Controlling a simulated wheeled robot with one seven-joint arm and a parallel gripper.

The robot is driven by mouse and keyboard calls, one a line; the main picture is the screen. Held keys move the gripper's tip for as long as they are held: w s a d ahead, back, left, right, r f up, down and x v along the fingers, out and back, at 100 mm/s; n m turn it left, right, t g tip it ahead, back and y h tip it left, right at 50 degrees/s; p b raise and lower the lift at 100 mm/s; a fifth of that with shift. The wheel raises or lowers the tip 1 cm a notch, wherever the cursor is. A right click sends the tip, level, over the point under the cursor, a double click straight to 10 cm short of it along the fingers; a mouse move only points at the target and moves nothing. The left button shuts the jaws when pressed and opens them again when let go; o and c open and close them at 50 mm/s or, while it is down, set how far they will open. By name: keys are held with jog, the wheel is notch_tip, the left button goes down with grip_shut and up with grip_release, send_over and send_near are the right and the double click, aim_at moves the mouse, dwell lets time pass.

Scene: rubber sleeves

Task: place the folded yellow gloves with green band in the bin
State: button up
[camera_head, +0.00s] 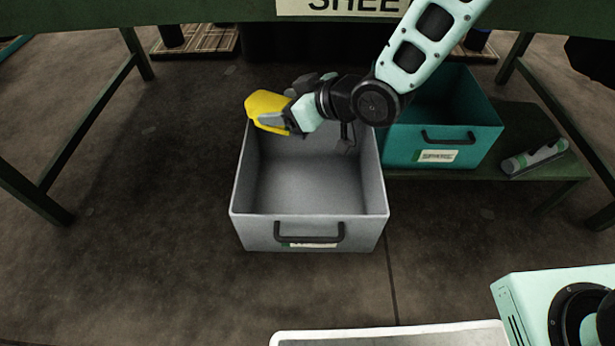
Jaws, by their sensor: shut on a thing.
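The folded yellow gloves (266,105) are in my gripper (272,122), which is shut on them. The green band cannot be made out at this size. My gripper holds the gloves above the back left of an open grey bin (303,231). The bin stands on the floor, with a dark handle and a label on its front. The part of its floor that shows is bare. My gripper and arm hide some of the bin's back wall.
A teal bin (440,136) stands right of the grey bin on a low green shelf (541,177). A grey and green cylindrical object (535,157) lies on that shelf. A green table (170,12) with a sign spans the back. The floor left of the grey bin is clear.

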notch_tip(320, 180, down, 18)
jog(key=b, duration=0.8)
jog(key=shift+w+b, duration=0.15)
jog(key=shift+b, duration=0.15)
jog(key=shift+f+b, duration=0.4)
jog(key=shift+f, duration=0.2)
jog(key=o, duration=1.3)
jog(key=shift+c, duration=0.2)
jog(key=shift+r, duration=0.2)
jog(key=p+v, duration=0.4)
jog(key=v, duration=0.4)
jog(key=shift+a+r, duration=0.15)
jog(key=shift+r, duration=0.2)
